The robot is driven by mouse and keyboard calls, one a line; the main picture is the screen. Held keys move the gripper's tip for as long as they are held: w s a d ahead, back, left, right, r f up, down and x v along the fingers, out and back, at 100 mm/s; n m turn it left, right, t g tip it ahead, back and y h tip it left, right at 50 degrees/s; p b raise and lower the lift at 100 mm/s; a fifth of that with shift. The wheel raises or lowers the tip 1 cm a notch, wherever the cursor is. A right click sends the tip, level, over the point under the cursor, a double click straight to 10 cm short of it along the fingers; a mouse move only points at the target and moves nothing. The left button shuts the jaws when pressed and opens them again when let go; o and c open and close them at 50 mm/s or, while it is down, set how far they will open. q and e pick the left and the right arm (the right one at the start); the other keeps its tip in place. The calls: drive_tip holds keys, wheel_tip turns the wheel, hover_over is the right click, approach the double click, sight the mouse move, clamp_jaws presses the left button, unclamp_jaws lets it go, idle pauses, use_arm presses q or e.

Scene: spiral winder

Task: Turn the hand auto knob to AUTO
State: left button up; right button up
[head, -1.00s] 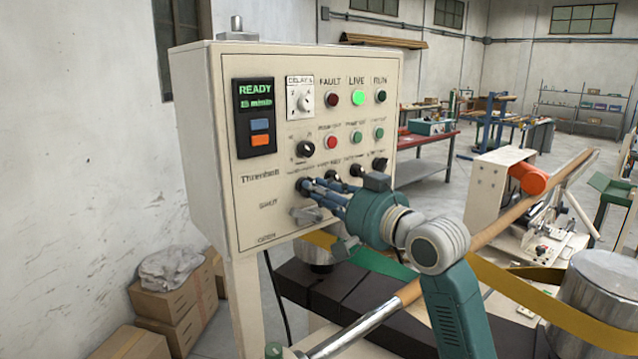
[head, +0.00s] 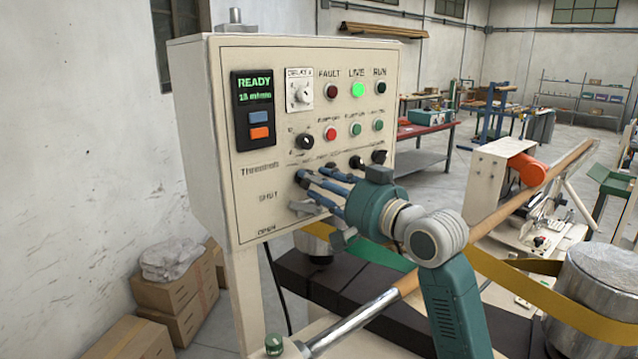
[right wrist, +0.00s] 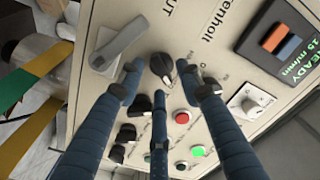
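The cream control panel (head: 250,215) shows in the head view with a lower row of black knobs, whose labels I cannot read. My right gripper (head: 312,188) is at the left end of that row, its blue fingers spread and pointing at the panel. In the right wrist view a black knob with a pale pointer (right wrist: 162,68) lies between the spread fingers of the gripper (right wrist: 165,88), with gaps to the fingers. In the head view the fingers mostly hide this knob. Which knob is the hand auto one I cannot read. My left gripper is not in view.
A grey lever (right wrist: 118,45) sits close beside the fingers. Another black knob (head: 305,141) and push buttons are above. Boxes (head: 180,300) stand at lower left.

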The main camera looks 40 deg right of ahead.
drive_tip(key=s, duration=1.2)
drive_tip(key=shift+d, duration=0.45)
